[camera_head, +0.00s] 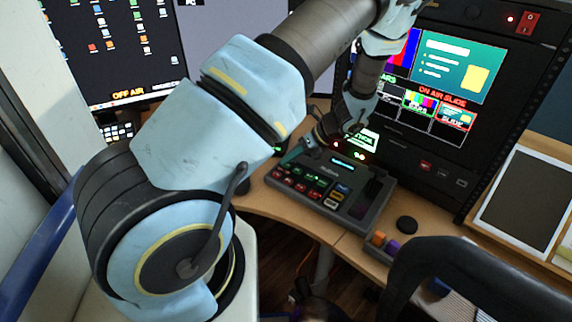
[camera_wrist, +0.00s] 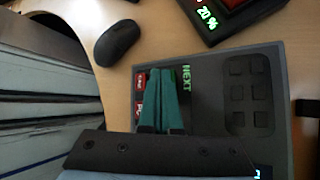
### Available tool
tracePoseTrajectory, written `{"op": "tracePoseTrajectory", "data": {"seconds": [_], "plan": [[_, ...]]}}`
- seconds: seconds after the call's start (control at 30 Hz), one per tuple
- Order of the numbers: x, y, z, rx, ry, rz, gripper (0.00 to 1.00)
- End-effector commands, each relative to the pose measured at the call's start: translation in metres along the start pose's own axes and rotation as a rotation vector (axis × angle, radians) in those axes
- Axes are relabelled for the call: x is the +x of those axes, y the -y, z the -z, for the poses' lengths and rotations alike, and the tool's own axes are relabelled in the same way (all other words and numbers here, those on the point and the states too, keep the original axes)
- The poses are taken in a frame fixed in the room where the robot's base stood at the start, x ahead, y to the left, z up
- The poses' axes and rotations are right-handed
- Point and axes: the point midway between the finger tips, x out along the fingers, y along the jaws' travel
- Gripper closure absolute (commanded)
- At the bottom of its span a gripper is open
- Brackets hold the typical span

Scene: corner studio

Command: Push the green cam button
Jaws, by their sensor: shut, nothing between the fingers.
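The dark control panel (camera_head: 347,205) lies on the wooden desk, with a row of red-lit buttons, green-lit ones and a few yellow, white and blue ones. A green-lit button (camera_head: 313,178) shows on its left part; its label is too small to read. My gripper (camera_head: 291,158) is shut and empty, its teal fingertips near the panel's upper left edge. In the wrist view the shut fingers (camera_wrist: 168,72) lie over the panel (camera_wrist: 215,125), between red-lit labels and a green "NEXT" label (camera_wrist: 187,78). They hide some buttons; contact cannot be told.
A black mouse (camera_wrist: 117,43) lies beside the panel. A device showing "20 %" (camera_wrist: 207,18) stands beyond it. A rack with a lit monitor (camera_head: 440,75) stands behind the panel.

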Motion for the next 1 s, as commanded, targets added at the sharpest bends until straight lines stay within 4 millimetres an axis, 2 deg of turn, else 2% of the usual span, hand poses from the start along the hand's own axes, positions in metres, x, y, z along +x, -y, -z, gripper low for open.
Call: {"op": "tracePoseTrajectory", "data": {"seconds": [1.0], "plan": [[-0.012,-0.009,-0.009,0.0,0.0,0.0,1.0]]}}
